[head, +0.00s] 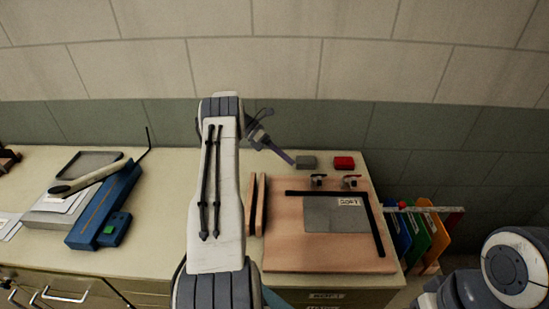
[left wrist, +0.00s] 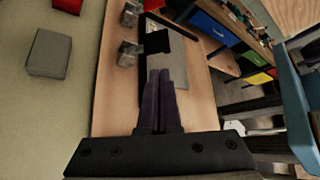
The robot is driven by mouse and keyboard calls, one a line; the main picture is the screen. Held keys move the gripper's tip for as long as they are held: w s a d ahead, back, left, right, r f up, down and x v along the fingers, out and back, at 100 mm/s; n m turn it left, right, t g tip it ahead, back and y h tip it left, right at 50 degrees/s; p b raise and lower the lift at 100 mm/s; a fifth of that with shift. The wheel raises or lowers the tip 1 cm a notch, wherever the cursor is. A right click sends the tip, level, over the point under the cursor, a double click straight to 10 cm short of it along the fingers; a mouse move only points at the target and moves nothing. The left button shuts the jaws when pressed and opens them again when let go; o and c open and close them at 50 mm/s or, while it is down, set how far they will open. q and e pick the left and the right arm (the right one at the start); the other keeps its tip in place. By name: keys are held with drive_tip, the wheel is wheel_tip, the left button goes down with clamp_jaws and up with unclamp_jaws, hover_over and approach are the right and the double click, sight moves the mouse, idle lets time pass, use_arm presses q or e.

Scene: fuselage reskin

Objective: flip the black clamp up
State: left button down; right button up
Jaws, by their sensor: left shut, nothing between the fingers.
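The black clamp (head: 318,180) is a small metal clamp with a dark handle at the back edge of the wooden board (head: 285,255). In the left wrist view its metal body (left wrist: 129,54) is left of the fingers and further up, beside a dark bar. I cannot tell whether its handle is down or raised.
A grey block (head: 306,162) and a red block (head: 344,162) lie behind the board. A grey sheet (head: 330,218) with black bars lies on it. Wooden strips (head: 257,205) are at its left, coloured folders (head: 420,238) at its right. A blue tool (head: 105,205) lies far left.

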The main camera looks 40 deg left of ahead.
use_arm(q)
drive_tip(key=shift+v, duration=1)
drive_tip(key=shift+a+f, duration=0.1)
drive_tip(key=shift+f, duration=0.05)
drive_tip(key=d+r+m+g+y, duration=0.2)
drive_tip(key=d+r+m, duration=0.25)
drive_tip(key=d, duration=0.65)
drive_tip(key=d+r+m+g+y, duration=0.25)
drive_tip(key=d+m, duration=0.35)
drive_tip(key=d, duration=0.5)
drive_tip(key=s+d+r+m+y, duration=0.3)
drive_tip(key=s+d+r+m, duration=0.1)
drive_tip(key=s+d+m, duration=0.7)
drive_tip(key=s+d+f+m+t+y, duration=0.1)
drive_tip(key=s+m, duration=0.6)
drive_tip(key=s, duration=0.3)
drive_tip(key=s+d+m+t+y+b, duration=0.1)
drive_tip(key=s+d+m+y, duration=0.1)
drive_tip(key=s+m, duration=0.5)
drive_tip(key=s, duration=0.2)
drive_tip(key=shift+s+d+f, duration=0.25)
drive_tip(key=shift+s+f, duration=0.1)
drive_tip(key=shift+s, duration=0.05)
